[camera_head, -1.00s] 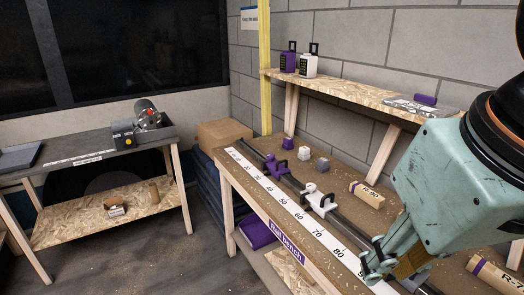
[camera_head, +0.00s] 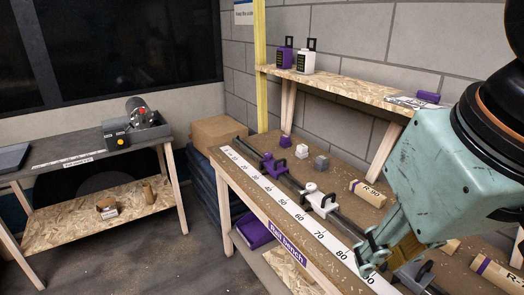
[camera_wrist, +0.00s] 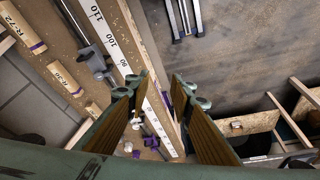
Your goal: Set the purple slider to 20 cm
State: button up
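The purple slider (camera_head: 272,164) sits on the dark rail (camera_head: 348,222) of the bench, near the far, low-number end of the white scale (camera_head: 291,205). It seems to stand near the 20 to 30 marks, but the exact reading cannot be told. In the wrist view the purple slider (camera_wrist: 151,142) is small, beyond the fingers. A white slider (camera_head: 321,200) is on the same rail, nearer to me. My gripper (camera_head: 369,250) is above the bench near the 80 to 90 marks, well apart from the purple slider. In the wrist view my gripper (camera_wrist: 160,92) is open and empty.
A grey clamp-like part (camera_head: 415,275) is on the rail at the near end. A raised shelf (camera_head: 340,86) runs along the wall. A side table (camera_head: 85,160) stands left, with open floor between.

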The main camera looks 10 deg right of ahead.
jog(key=w+r+m+p, duration=0.2)
jog(key=w+r+p, duration=0.25)
jog(key=w, duration=0.45)
jog(key=w+r+m+p, duration=0.1)
jog(key=w+r+p, duration=0.3)
jog(key=w, duration=0.6)
jog(key=m+g+y+p, duration=0.1)
jog(key=m+g+p, duration=0.1)
jog(key=m+p, duration=1.2)
send_over(280, 161)
jog(key=s+d+p, duration=0.1)
jog(key=s+p, duration=0.1)
jog(key=p, duration=0.2)
notch_tip(280, 161, down, 18)
jog(key=n, duration=0.4)
jog(key=shift+s, duration=0.15)
jog(key=shift+f, duration=0.1)
jog(key=shift+w+a+f+p, duration=0.2)
jog(key=shift+w+f+p, duration=0.2)
jog(key=shift+f, duration=1.8)
jog(key=shift+w+a+f+p, duration=0.15)
jog(key=shift+w+f+p, duration=0.2)
jog(key=shift+f, duration=1.85)
jog(key=shift+w+a+f+p, duration=0.25)
jog(key=shift+w+f, duration=0.2)
jog(key=shift+f, duration=1.75)
